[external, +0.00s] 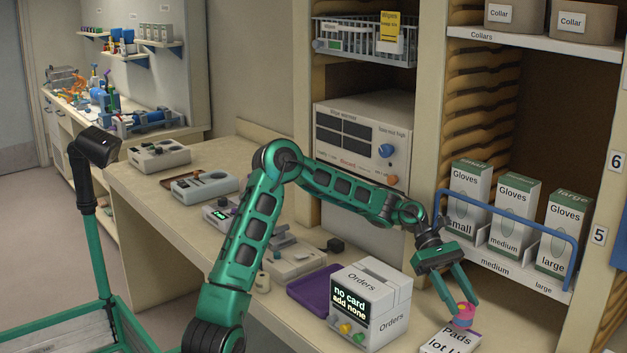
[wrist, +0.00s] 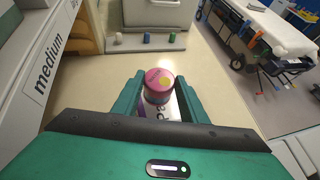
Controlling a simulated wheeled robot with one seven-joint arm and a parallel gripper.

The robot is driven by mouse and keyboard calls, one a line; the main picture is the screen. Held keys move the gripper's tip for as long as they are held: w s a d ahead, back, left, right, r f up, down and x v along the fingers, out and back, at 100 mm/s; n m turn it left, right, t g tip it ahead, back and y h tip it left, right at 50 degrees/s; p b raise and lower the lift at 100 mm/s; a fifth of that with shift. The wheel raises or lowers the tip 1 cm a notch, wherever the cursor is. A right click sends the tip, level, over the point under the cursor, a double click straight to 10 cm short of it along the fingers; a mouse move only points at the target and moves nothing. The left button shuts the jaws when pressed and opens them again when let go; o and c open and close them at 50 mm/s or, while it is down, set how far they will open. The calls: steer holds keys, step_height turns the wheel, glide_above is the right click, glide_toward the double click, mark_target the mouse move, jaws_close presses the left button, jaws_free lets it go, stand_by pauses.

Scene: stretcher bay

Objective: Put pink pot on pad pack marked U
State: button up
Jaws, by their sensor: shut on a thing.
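The pink pot (external: 465,313) is between the fingers of my gripper (external: 461,311), which is shut on it. It also shows in the wrist view (wrist: 158,82), upright between the two green fingers. The white pad pack marked U (external: 447,342) lies under the pot, with "Pads lot U" on its top; its lower part is cut off by the picture edge. In the wrist view part of the pack (wrist: 160,110) shows just below the pot. The pot is over the pack's far edge; I cannot tell whether it touches the top.
A white Orders box (external: 371,305) with a "no card add none" display stands left of the pack. A purple tray (external: 313,290) lies behind it. Glove boxes (external: 514,217) stand behind a blue rail (external: 520,228) at the right.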

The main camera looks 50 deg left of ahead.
steer(key=shift+f, duration=1.75)
steer(key=o, duration=1.1)
steer(key=shift+a, duration=0.1)
steer(key=v, duration=0.4)
